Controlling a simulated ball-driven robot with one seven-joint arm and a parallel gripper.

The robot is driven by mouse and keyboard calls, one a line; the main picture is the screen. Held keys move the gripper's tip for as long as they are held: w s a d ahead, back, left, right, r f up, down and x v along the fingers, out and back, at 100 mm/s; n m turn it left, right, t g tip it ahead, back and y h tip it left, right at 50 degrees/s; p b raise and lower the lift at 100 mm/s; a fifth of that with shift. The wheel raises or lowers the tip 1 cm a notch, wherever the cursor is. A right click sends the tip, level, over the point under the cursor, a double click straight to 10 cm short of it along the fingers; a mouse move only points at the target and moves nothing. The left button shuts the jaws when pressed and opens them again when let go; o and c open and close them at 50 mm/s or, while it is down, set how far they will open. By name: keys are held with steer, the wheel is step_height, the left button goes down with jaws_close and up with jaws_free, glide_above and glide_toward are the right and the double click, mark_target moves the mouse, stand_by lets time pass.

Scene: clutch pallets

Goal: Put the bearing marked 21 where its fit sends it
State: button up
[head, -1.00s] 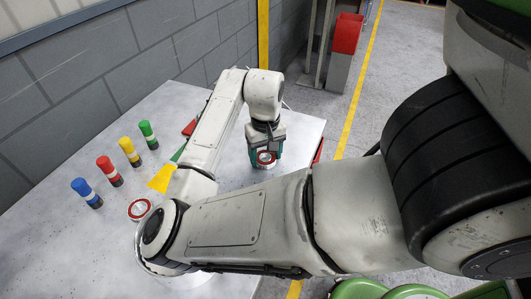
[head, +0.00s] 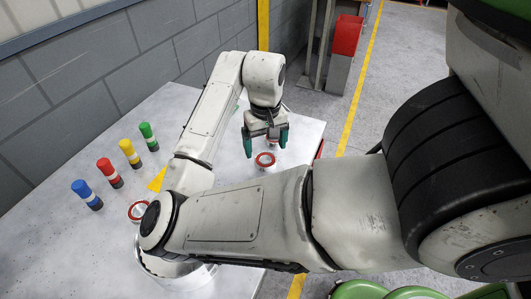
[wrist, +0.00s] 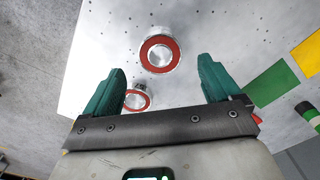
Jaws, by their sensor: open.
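A round bearing with a red ring and a pale metal centre (head: 265,159) stands on the table just below my gripper (head: 266,148). My gripper is open and empty, with its teal fingers apart and above the bearing. A second red-ringed bearing (head: 138,210) stands at the left, partly behind my arm. The wrist view shows two red-ringed bearings, a larger one (wrist: 160,53) beyond the fingertips and a smaller one (wrist: 137,99) beside the left finger. I cannot read any number on them, so I cannot tell which is 21.
Blue (head: 87,194), red (head: 110,172), yellow (head: 130,153) and green (head: 148,136) capped posts stand in a row on the table. Green (wrist: 271,83) and yellow (wrist: 307,53) flat patches lie on the table. My arm hides much of the table's middle. A wall runs behind.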

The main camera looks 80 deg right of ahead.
step_height(320, 180, up, 8)
steer(key=p, duration=0.1)
steer(key=shift+f, duration=0.2)
stand_by(0.6)
